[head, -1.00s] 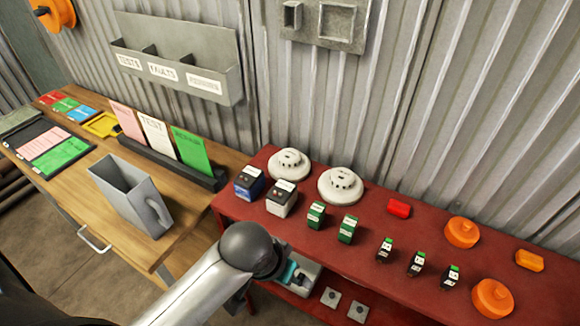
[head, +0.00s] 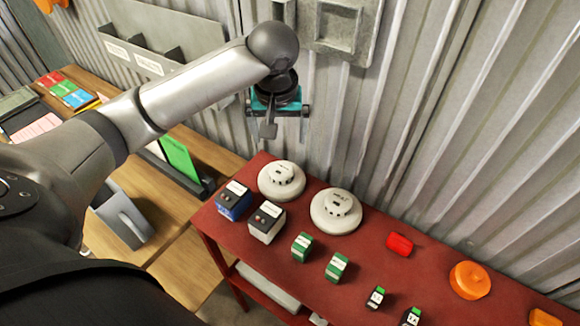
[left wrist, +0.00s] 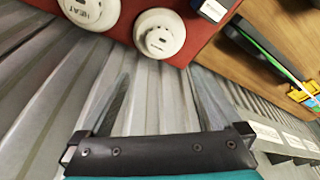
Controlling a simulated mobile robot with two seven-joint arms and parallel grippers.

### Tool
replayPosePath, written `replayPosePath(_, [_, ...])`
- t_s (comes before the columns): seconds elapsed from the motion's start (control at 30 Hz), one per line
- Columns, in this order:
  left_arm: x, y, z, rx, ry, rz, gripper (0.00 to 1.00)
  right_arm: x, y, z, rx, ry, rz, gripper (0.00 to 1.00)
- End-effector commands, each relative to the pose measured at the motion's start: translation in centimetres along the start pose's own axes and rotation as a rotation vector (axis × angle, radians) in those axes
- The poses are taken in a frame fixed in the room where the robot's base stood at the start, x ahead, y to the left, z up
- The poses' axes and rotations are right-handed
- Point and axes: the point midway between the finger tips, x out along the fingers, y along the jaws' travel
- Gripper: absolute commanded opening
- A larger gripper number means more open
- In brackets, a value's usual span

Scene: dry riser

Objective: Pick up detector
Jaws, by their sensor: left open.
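Two round white detectors sit on the red bench (head: 290,255). The left one (head: 281,181) is behind the small blue and grey boxes, and the right one (head: 336,210) is beside it. In the left wrist view, the detector marked HEAT (left wrist: 92,12) is cut by the top edge, and the other detector (left wrist: 159,34) is wholly visible. My left gripper (head: 287,130) is open and empty. It hangs above and behind the left detector, close to the corrugated wall, touching neither detector. My right gripper is not in view.
A blue box (head: 234,201), a grey box (head: 266,222), green blocks (head: 302,247) and a red piece (head: 399,245) stand around the detectors. The corrugated wall (head: 450,100) rises behind the bench. A wooden table (head: 170,210) with a grey holder (head: 124,219) adjoins at left.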

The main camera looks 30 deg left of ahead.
Motion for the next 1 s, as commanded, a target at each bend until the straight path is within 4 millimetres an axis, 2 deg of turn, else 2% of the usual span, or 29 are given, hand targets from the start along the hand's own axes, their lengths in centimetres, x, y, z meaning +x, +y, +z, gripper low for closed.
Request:
replayPosePath(0.2, [4.3,-0.1,0.1,-0.001,-0.004,-0.003,1.00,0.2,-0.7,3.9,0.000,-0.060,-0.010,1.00])
replayPosePath(0.3, [6.4,0.0,0.1,0.000,-0.003,-0.002,1.00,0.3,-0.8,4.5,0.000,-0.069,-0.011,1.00])
replayPosePath(0.43, [8.5,0.0,0.1,0.000,-0.002,-0.002,1.00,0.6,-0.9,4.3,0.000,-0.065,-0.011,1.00])
replayPosePath(0.7, [10.4,0.1,0.2,0.003,-0.001,-0.001,1.00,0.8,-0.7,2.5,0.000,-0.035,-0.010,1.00])
replayPosePath(1.0, [14.4,0.2,0.6,0.003,0.002,0.000,1.00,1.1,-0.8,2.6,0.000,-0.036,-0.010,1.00])
